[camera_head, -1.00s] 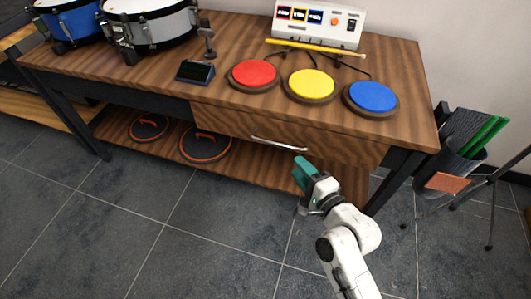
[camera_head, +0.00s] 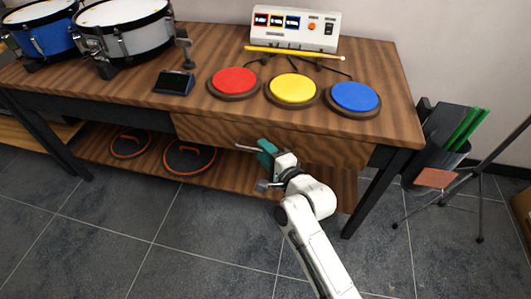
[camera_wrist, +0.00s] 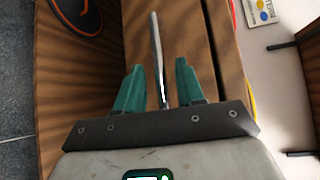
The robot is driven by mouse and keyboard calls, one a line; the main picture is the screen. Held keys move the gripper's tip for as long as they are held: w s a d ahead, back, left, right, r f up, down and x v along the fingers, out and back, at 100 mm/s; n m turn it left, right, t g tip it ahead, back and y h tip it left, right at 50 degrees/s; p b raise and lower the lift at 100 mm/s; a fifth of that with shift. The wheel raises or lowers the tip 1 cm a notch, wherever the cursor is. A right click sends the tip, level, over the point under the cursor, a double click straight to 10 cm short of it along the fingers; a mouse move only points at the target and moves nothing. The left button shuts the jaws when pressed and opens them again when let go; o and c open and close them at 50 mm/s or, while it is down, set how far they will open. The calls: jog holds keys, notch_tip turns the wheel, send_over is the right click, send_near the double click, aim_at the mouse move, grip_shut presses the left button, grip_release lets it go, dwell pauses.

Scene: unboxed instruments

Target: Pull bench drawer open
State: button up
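The bench drawer (camera_head: 330,151) has a wooden front under the right part of the bench top, and it looks closed. Its silver bar handle (camera_head: 243,147) sits on that front, partly hidden by my gripper (camera_head: 264,152). In the wrist view, the handle (camera_wrist: 157,55) runs between the two teal fingers of my gripper (camera_wrist: 158,80). The fingers are apart, with a gap on each side of the bar, so my gripper is open around the handle.
The bench top (camera_head: 390,75) carries red, yellow and blue pads, drums, a drumstick and a white control box (camera_head: 294,28). A lower shelf (camera_head: 232,177) holds orange-ringed discs. A holder with green sticks (camera_head: 437,150) and a stand are at right. Floor in front is clear.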

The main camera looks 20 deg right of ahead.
jog(key=shift+c, duration=0.5)
grip_shut()
